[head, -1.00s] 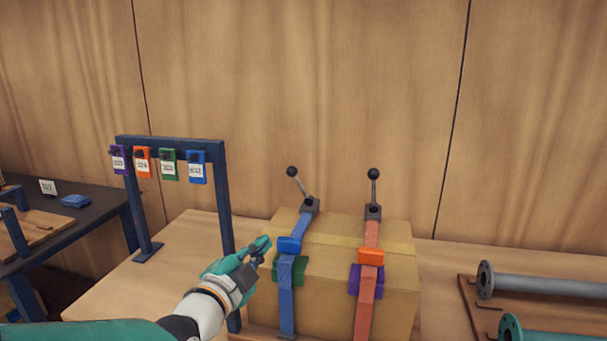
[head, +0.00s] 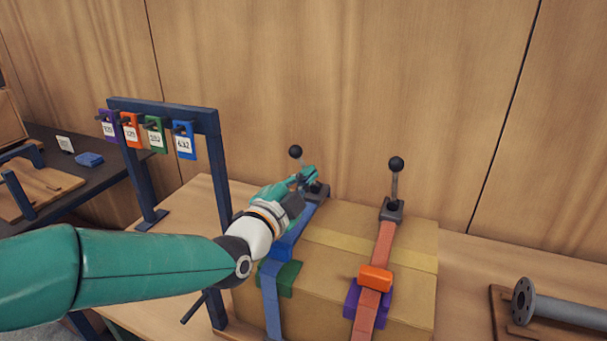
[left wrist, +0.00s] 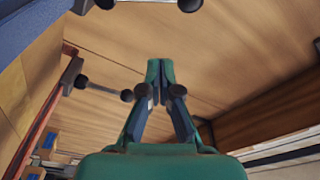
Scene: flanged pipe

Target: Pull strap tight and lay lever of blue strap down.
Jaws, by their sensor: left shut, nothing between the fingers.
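The blue strap (head: 271,300) runs over the left part of a cardboard box (head: 330,290). Its lever (head: 296,152) stands up from a dark ratchet base (head: 319,190) on the box top, with a black ball knob. My left gripper (head: 309,174) is shut and empty beside this lever, just below the knob, hiding part of the stem. I cannot tell whether they touch. In the left wrist view the shut fingertips (left wrist: 160,66) show, with the blue strap's lever knob (left wrist: 190,4) at the top edge. My right gripper is not in view.
The orange strap (head: 383,245), with its upright lever (head: 396,164), lies to the right on the box. A dark blue rack (head: 165,110) with several coloured tags stands left of the box. A grey flanged pipe (head: 565,312) lies at the right.

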